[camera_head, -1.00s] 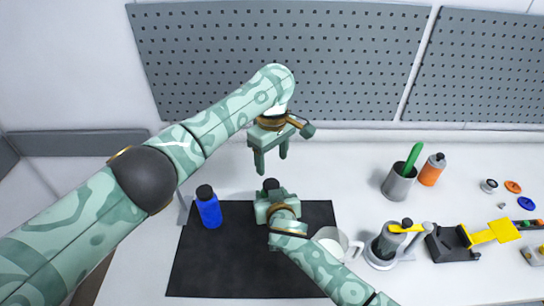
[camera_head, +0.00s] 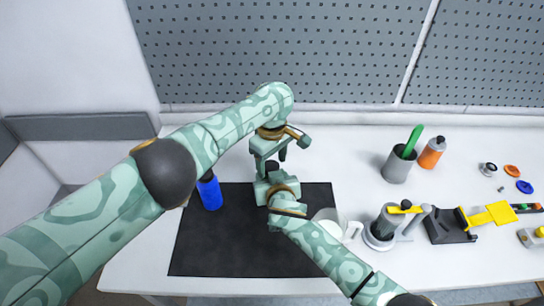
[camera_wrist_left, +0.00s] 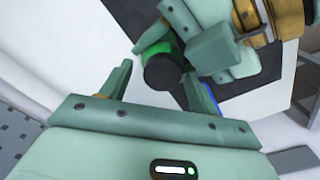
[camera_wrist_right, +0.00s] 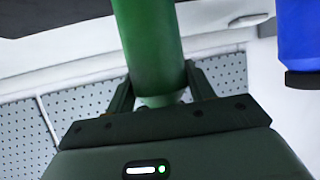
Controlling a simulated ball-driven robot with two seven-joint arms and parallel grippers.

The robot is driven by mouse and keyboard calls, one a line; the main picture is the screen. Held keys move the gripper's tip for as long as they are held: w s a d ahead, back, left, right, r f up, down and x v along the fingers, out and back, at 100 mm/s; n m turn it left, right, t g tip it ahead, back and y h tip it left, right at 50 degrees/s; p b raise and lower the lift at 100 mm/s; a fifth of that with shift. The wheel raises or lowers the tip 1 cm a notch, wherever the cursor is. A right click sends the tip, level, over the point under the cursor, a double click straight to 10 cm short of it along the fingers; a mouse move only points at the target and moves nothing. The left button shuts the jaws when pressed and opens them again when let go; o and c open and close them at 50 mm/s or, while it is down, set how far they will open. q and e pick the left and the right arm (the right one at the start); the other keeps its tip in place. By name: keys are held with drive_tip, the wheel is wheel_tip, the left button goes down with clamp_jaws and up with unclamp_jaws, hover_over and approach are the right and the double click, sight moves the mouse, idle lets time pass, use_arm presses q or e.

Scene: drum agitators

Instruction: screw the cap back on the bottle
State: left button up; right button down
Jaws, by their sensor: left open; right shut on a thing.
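A green bottle (camera_wrist_right: 150,45) is held in my right gripper (camera_wrist_right: 158,92), which is shut on it. In the head view my right gripper (camera_head: 270,190) is over the dark mat and hides most of the bottle. A black cap (camera_wrist_left: 163,72) sits at the top of the green bottle (camera_wrist_left: 152,35) in the left wrist view; I cannot tell how tightly it is seated. My left gripper (camera_head: 270,165) is open, pointing down just above the right one. Its fingers (camera_wrist_left: 156,78) are on either side of the cap with gaps, not clamped on it.
A blue bottle (camera_head: 210,196) stands left on the black mat (camera_head: 230,255), its top partly behind my left arm. A white mug (camera_head: 328,222) is near my right forearm. A grey cup (camera_head: 397,167), an orange bottle (camera_head: 432,153) and a yellow-and-black fixture (camera_head: 450,228) stand right.

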use_arm(q)
drive_tip(key=c, duration=1)
drive_tip(key=m, duration=0.2)
drive_tip(key=shift+m, duration=0.4)
drive_tip(key=shift+c, duration=0.2)
drive_tip(key=m, duration=0.6)
drive_tip(key=shift+d, duration=0.1)
drive_tip(key=m, duration=0.7)
drive_tip(key=o, duration=1.1)
